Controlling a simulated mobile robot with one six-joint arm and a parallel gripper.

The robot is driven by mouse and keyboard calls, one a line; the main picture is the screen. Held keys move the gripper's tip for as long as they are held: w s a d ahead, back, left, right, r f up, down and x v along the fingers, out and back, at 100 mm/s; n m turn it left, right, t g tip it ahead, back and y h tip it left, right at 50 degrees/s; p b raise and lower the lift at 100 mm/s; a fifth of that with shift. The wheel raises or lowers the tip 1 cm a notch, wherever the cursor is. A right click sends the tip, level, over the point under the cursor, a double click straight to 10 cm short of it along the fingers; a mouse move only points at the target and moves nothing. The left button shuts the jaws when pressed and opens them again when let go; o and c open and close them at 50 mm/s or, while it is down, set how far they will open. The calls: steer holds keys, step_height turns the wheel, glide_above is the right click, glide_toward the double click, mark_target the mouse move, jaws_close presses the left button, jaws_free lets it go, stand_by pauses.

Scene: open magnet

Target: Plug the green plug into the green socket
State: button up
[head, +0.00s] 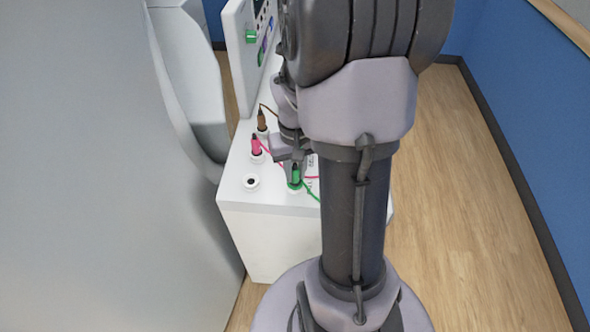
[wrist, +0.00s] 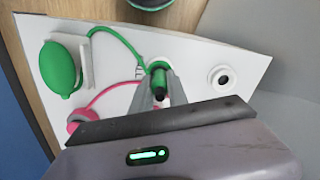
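The green plug (head: 295,173) stands upright between the fingers of my gripper (head: 293,165), near the front edge of the white cabinet top. In the wrist view the plug (wrist: 159,78) shows a dark end toward the camera. Both fingers of my gripper (wrist: 160,92) lie close along its sides and look shut on it. A green ring, the green socket (head: 294,187), shows right at the plug's lower end. The fingers and plug hide the socket opening, so I cannot tell how deep the plug sits. A green cable (wrist: 118,38) runs from the plug to a green bulb (wrist: 60,70).
An empty white socket with a dark hole (head: 251,182) sits left of the plug. A pink plug (head: 255,144) and a brown plug (head: 262,120) stand farther back. A pink cable (wrist: 110,92) lies close by. A screen panel (head: 248,50) rises behind; the large grey scanner (head: 90,170) is at left.

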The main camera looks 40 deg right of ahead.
steer(key=o, duration=0.5)
step_height(320, 180, up, 18)
steer(key=f+p, duration=0.1)
steer(key=p, duration=0.7)
steer(key=s+a+r+t+b, duration=0.1)
steer(key=s+a+r+t, duration=0.1)
steer(key=a, duration=0.6)
steer(key=s+a+r+t+y+b, duration=0.1)
steer(key=s+a+r+t, duration=0.1)
steer(key=a, duration=0.6)
steer(key=s+a+r+n+t+y+b, duration=0.1)
steer(key=s+a+r, duration=0.1)
steer(key=a, duration=0.6)
steer(key=shift+s+r+t, duration=0.3)
steer(key=shift+s+t, duration=0.1)
steer(key=shift+s, duration=0.2)
